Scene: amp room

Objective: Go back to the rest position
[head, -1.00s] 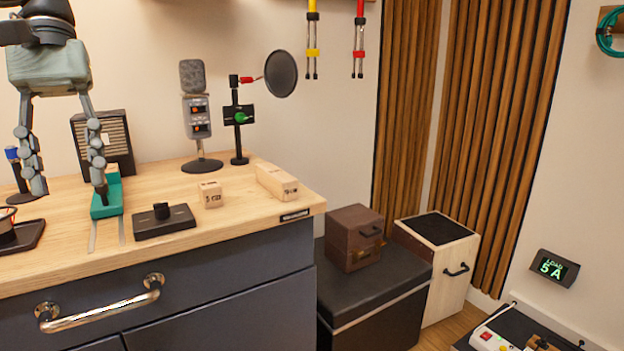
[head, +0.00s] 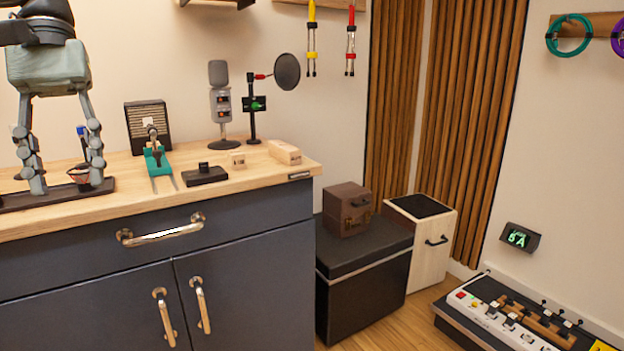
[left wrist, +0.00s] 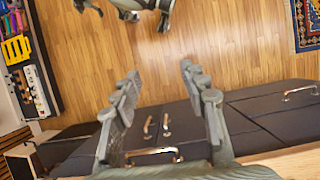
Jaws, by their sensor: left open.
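My left gripper (head: 67,188) shows at the left of the head view, its two fingers pointing down. It is open, with nothing held between the fingers. It is in front of the wooden counter top, near a dark tray (head: 55,197). In the left wrist view the open fingers (left wrist: 160,90) show with the wooden floor (left wrist: 215,40) and the dark cabinet fronts behind them.
The counter (head: 238,186) bears a teal slider (head: 157,159), a black switch block (head: 204,175), a microphone (head: 220,100) and wooden blocks (head: 285,152). A black bench (head: 365,248) and a power strip unit (head: 500,315) stand to the right. Wooden floor lies between them.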

